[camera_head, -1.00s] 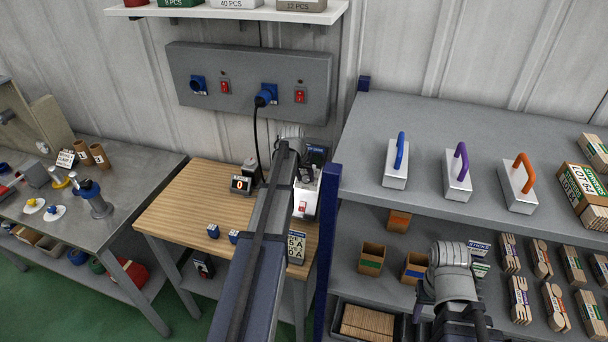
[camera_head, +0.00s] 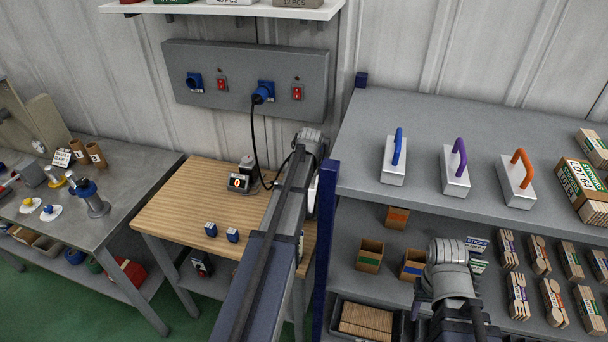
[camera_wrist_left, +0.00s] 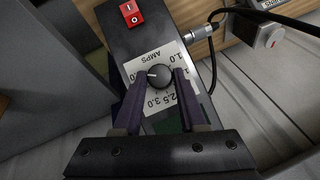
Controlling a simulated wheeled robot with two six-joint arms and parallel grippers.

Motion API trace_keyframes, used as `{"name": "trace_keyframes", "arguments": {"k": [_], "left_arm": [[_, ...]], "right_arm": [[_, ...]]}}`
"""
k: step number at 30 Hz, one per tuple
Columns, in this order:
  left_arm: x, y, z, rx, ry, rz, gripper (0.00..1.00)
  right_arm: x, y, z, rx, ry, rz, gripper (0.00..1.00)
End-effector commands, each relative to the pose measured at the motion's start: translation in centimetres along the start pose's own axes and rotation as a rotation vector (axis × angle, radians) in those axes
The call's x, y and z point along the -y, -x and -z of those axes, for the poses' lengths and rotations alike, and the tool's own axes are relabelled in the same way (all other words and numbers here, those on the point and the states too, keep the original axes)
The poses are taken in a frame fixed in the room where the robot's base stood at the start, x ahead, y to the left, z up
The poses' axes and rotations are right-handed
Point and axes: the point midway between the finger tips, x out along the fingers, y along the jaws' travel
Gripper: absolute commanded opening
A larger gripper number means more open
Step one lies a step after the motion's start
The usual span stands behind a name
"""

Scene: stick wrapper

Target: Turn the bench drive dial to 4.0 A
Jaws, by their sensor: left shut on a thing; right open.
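The bench drive shows in the left wrist view as a dark box (camera_wrist_left: 118,38) with a pale AMPS scale plate (camera_wrist_left: 140,65). Its round black dial (camera_wrist_left: 159,77) carries a white pointer mark toward the picture's left. The numbers 1.0, 2.5 and 3.0 are readable; others are covered by my fingers. My left gripper (camera_wrist_left: 155,90) is shut on the dial, one finger on each side. In the head view my left arm hides most of the drive. My right gripper (camera_head: 447,300) is open, low in front of the shelf; its fingertips are hard to make out.
A red rocker switch (camera_wrist_left: 131,13) sits on the drive near the dial. A blue post (camera_head: 326,240) and grey shelf (camera_head: 365,150) stand close right of my left arm.

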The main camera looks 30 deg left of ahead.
Motion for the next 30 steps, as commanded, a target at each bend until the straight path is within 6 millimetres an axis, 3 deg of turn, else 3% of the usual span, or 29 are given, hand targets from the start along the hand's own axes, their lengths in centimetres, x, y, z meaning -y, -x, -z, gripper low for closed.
{"name": "trace_keyframes", "arguments": {"k": [8, 9, 17, 30], "left_arm": [[-0.14, 0.01, -0.23, 0.006, -0.001, -0.004, 0.0], [-0.14, 0.01, -0.22, 0.006, -0.001, -0.004, 0.42], [-0.07, 0.01, -0.11, 0.003, 0.0, -0.002, 0.71], [0.02, 0.87, 0.0, 0.001, 0.0, -0.001, 0.71]], "right_arm": [[0.0, -0.03, 0.0, 0.0, 0.0, 0.0, 0.5], [0.0, -0.03, 0.0, 0.0, 0.0, 0.0, 0.5], [0.0, -0.01, 0.0, 0.0, 0.0, 0.0, 0.5], [-0.08, 0.81, -0.05, 0.0, 0.0, 0.0, 0.5]]}}
